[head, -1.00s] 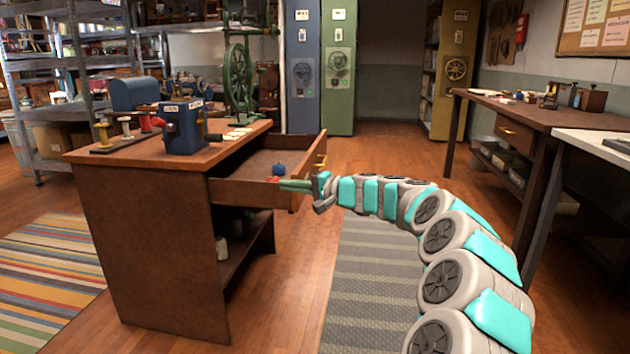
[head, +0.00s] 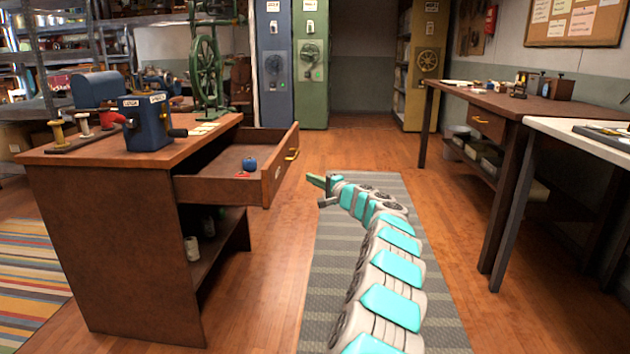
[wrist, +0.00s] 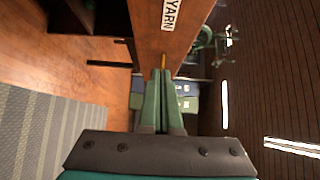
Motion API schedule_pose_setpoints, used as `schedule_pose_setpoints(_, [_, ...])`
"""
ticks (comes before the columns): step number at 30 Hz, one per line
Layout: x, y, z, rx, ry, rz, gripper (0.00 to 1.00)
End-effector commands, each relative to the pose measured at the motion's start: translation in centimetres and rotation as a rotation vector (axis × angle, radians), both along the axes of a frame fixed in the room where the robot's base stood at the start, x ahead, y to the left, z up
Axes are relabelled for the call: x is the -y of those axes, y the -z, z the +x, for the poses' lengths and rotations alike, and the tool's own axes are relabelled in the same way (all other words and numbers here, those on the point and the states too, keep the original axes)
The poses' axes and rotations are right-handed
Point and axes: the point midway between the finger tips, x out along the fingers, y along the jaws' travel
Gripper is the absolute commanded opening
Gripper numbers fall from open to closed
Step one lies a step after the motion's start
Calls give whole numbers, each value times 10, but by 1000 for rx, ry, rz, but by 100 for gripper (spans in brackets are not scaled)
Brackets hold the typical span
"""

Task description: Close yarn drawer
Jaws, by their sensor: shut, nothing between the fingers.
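The yarn drawer (head: 228,189) stands pulled out from the wooden workbench (head: 108,225), with a brass handle on its front. A blue ball of yarn (head: 249,164) and a small red item (head: 242,174) lie in it. In the wrist view the drawer front (wrist: 150,30) carries a YARN label (wrist: 169,14), and the handle (wrist: 163,61) shows just beyond the fingertips. My gripper (head: 321,192) is to the right of the drawer front, apart from it in the head view. Its green fingers (wrist: 161,75) are together and hold nothing.
A blue hand-cranked box (head: 147,122) and spools stand on the workbench. A grey striped mat (head: 325,270) lies on the floor beside it. A second table (head: 500,101) with a closed drawer stands at the right. The floor between is clear.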

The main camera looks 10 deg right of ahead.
Motion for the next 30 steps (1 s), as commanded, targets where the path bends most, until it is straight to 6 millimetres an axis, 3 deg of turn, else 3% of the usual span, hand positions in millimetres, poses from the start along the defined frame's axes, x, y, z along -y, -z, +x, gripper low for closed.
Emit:
schedule_pose_setpoints(23, [-32,1,63,-1,-1,0,0])
schedule_pose_setpoints(30, [-63,-2,71,0,-3,1,0])
